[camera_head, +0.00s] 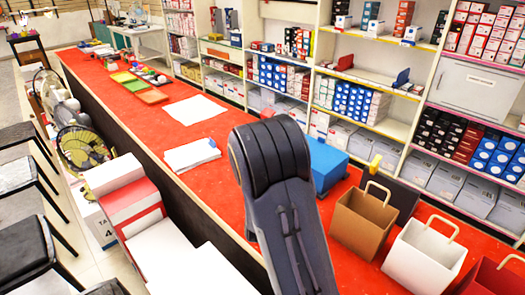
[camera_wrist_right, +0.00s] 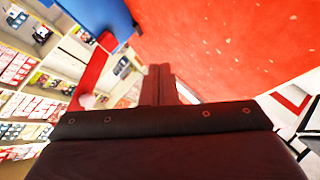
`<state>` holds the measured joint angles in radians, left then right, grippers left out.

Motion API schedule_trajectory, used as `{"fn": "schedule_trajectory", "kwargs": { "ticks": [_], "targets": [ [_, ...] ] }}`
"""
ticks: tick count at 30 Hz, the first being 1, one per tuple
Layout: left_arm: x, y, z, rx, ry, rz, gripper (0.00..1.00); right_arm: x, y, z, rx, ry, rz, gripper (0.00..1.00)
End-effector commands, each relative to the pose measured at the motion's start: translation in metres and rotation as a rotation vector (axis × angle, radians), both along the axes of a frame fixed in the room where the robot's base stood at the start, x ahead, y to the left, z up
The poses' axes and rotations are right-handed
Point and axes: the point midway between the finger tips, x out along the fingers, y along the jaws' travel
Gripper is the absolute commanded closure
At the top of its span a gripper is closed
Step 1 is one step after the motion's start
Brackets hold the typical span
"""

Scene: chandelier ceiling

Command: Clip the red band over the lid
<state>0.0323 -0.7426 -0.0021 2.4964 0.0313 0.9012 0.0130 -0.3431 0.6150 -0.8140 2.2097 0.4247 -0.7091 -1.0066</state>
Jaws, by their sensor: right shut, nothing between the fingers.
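A blue box (camera_head: 325,165) sits on the red counter, partly hidden behind my dark arm in the head view. A blue surface (camera_wrist_right: 88,14), which looks like the same box, shows at the top left of the right wrist view. Below it is a red strip (camera_wrist_right: 91,72); I cannot tell whether it is the red band. No lid can be made out for certain. My right gripper (camera_wrist_right: 160,72) is shut and empty, with the red counter surface beyond its fingers. Its fingertips are hidden in the head view. My left gripper is not in view.
Brown (camera_head: 362,220) and white (camera_head: 425,255) paper bags stand on the counter (camera_head: 200,135) at right. White papers (camera_head: 192,154) and coloured trays (camera_head: 135,85) lie farther along it. Stocked shelves (camera_head: 365,75) line the back; black stools (camera_head: 30,180) stand at left.

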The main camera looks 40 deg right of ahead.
Motion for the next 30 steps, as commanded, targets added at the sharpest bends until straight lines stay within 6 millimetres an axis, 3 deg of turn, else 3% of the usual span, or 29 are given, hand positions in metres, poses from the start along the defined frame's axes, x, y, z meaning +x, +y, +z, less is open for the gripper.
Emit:
{"fn": "schedule_trajectory", "kwargs": {
  "ticks": [2,6,13,19,30],
  "targets": [
    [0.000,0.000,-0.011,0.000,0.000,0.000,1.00,0.008,-0.014,-0.004,-0.211,0.022,0.024,1.00],
    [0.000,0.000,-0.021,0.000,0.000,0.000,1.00,0.022,-0.026,0.014,-0.583,0.040,0.069,1.00],
    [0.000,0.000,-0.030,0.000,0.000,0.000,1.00,0.040,-0.014,0.048,-1.025,0.036,0.128,1.00],
    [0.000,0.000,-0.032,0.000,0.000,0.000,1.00,0.045,-0.005,0.060,-1.156,0.027,0.143,1.00],
    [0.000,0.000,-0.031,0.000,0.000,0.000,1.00,0.046,-0.006,0.062,-1.158,0.027,0.144,1.00]
  ]
}}
